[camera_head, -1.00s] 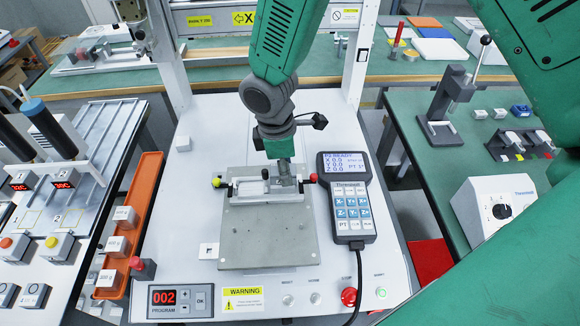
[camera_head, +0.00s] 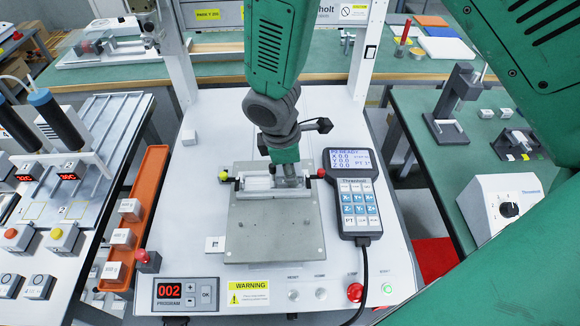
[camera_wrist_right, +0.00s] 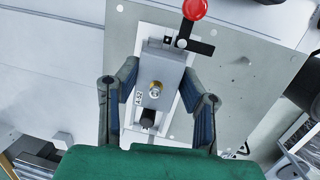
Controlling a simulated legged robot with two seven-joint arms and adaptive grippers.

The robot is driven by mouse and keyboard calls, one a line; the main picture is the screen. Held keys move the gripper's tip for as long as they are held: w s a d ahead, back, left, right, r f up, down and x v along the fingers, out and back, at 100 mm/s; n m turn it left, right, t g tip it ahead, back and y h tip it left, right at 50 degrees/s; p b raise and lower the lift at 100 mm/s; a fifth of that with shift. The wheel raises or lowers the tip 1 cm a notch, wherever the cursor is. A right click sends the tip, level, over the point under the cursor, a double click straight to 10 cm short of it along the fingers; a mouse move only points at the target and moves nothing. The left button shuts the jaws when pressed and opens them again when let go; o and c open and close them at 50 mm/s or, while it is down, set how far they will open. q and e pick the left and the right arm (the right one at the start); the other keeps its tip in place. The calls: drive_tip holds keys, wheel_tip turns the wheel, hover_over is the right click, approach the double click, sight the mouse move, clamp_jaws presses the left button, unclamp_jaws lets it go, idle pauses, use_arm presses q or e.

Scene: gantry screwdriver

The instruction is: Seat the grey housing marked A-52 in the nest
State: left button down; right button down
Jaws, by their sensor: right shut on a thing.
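The grey housing (camera_wrist_right: 155,76), labelled A-52, lies between the fingers of my right gripper (camera_wrist_right: 158,96) in the right wrist view. The pads touch its two sides, and a brass-coloured round part shows on its top. White nest surfaces (camera_wrist_right: 188,115) show around and under the housing; I cannot tell whether it is fully down. In the head view my right gripper (camera_head: 287,181) points down at the right part of the nest (camera_head: 258,184), at the back of the grey plate (camera_head: 272,232). The arm and fingers mostly hide the housing there. My left gripper is not in view.
A red-knobbed clamp (camera_wrist_right: 194,10) stands beside the nest, and a yellow knob (camera_head: 223,176) sits at its left end. A pendant (camera_head: 354,195) lies close right of the plate. An orange tray (camera_head: 137,215) is at the left.

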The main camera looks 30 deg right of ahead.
drive_tip(key=shift+w+d, duration=0.15)
drive_tip(key=shift+r+p, duration=0.1)
drive_tip(key=shift+p, duration=0.35)
idle(0.4)
drive_tip(key=shift+p, duration=0.3)
drive_tip(key=shift+b+x, duration=0.4)
drive_tip(key=shift+x, duration=0.4)
idle(0.7)
drive_tip(key=c, duration=1)
unclamp_jaws()
drive_tip(key=shift+o, duration=0.2)
drive_tip(key=shift+a, duration=0.2)
